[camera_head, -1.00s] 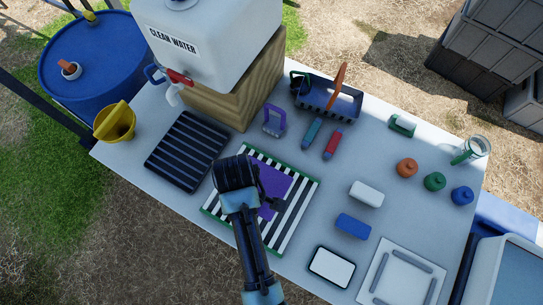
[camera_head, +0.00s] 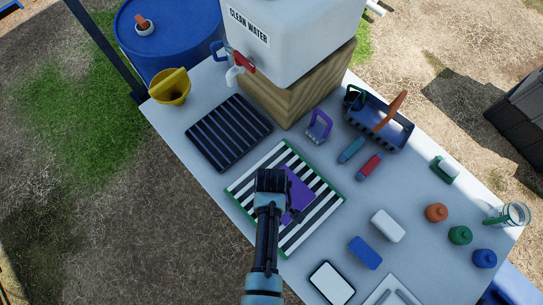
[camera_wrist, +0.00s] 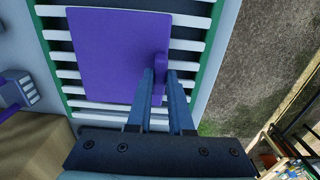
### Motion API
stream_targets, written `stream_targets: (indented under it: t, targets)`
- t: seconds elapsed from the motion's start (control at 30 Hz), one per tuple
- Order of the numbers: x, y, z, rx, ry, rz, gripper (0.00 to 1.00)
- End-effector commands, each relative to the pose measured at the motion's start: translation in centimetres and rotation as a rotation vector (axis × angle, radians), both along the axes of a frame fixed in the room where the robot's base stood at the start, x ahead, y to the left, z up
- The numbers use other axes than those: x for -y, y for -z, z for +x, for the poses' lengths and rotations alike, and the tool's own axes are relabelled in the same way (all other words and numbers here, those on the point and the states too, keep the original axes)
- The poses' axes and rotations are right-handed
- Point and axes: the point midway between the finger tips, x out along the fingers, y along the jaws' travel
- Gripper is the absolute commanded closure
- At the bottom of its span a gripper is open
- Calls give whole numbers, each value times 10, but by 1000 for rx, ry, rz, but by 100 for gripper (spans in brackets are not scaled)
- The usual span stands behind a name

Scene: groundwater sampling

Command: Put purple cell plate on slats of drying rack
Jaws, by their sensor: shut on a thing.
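The purple cell plate (camera_head: 302,192) is over the slats of the green-edged rack with white slats (camera_head: 262,178) on the table. In the wrist view the flat purple plate (camera_wrist: 112,50) covers the middle of the slats (camera_wrist: 190,20), and slat ends show on both sides. My gripper (camera_wrist: 160,78) is shut on the raised purple handle at the plate's edge. I cannot tell whether the plate touches the slats or is slightly above them. In the head view my wrist hides part of the plate and rack.
A black ribbed tray (camera_head: 228,132) lies left of the rack. A purple-handled brush (camera_head: 318,126) is behind it. A white block (camera_head: 387,226) and a blue block (camera_head: 365,253) lie to the right. The water tank on its wooden stand (camera_head: 300,95) rises behind.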

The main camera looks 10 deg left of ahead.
Motion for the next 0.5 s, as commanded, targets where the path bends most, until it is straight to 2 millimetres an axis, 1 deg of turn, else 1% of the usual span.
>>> stream_targets:
  t: [0.17,0.27,0.3,0.37,0.4,0.47,0.5]
  targets:
    - [0,0,0,1,0,0,100]
    - [0,3,0,0,0,0,100]
    - [0,4,0,0,0,0,79]
    - [0,3,0,0,0,0,68]
    - [0,3,0,0,0,0,61]
    - [0,3,0,0,0,0,51]
    - [0,3,0,0,0,0,51]
